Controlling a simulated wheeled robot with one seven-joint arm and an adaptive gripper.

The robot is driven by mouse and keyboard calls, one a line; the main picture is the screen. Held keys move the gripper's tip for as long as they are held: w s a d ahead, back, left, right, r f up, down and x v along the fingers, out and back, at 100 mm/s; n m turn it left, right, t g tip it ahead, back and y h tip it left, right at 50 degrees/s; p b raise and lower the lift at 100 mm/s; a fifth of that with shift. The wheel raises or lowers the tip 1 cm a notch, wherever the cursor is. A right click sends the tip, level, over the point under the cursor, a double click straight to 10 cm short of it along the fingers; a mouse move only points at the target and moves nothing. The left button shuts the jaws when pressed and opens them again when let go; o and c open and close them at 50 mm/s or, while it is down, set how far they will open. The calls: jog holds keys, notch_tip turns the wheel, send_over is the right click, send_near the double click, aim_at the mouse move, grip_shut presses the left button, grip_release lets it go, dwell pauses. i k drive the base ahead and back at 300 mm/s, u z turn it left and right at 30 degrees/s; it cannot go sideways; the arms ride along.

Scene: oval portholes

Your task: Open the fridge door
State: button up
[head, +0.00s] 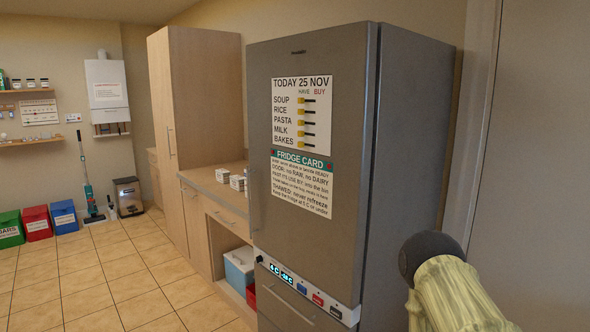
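The grey fridge (340,230) stands right of centre in the head view, with its front turned to the left. Its tall upper door (318,55) looks shut, flush with the body. A slim vertical handle (254,203) runs down the door's left edge. Below the door is a strip with a lit display (281,273), and under that a lower front (290,304) with a slanting handle bar. A pale ribbed part with a dark round end, apparently my arm, shows at the lower right, apart from the handle. My gripper's fingers are not in view.
Left of the fridge stand a wooden counter (216,188) with white containers and a tall cupboard (190,95). A blue-and-white box (240,268) sits beneath the counter. The tiled floor (110,275) at left is clear. A wall or door panel (535,150) is close at right.

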aim_at(309, 205)
jog(key=z, duration=0.15)
jog(key=k, duration=0.45)
jog(key=u, duration=1.4)
jog(key=i, duration=0.75)
jog(key=u, duration=0.45)
jog(key=i, duration=0.9)
jog(key=z, duration=1)
jog(key=i, duration=0.5)
jog(key=z, duration=0.55)
